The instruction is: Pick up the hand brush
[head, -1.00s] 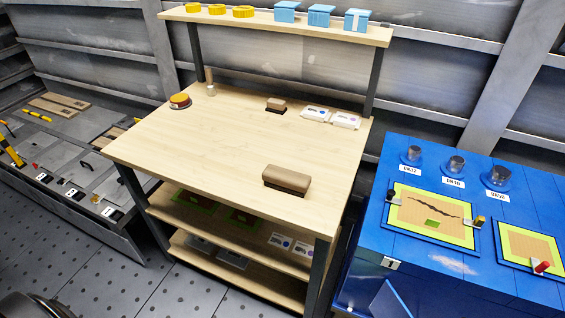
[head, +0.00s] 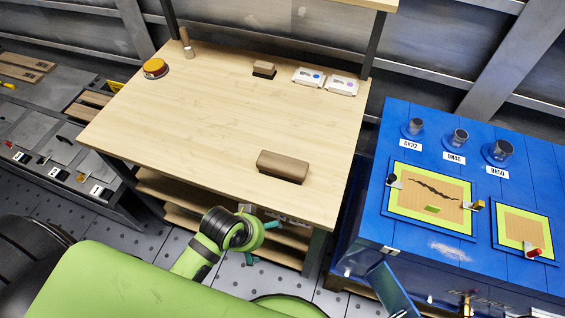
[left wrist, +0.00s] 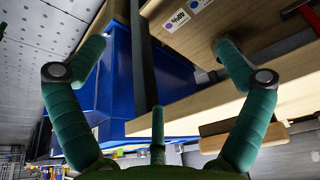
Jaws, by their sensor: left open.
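The likely hand brush (head: 283,166), a brown wooden block with a dark underside, lies near the front edge of the wooden workbench (head: 210,130). In the left wrist view the brush (left wrist: 245,137) shows at the lower right, beyond the bench edge and partly behind a finger. A smaller similar brown block (head: 264,69) lies at the back. My left gripper (head: 258,232), with teal fingers, is in front of the bench and apart from the brush. In the left wrist view the left gripper (left wrist: 160,50) is open and empty. My right gripper is out of view.
A blue cabinet (head: 445,253) stands close on the right, with weights and framed panels on top. White cards (head: 308,77), an orange-topped round item (head: 155,68) and an upright wooden-handled item (head: 186,43) are at the back. The middle of the bench is clear.

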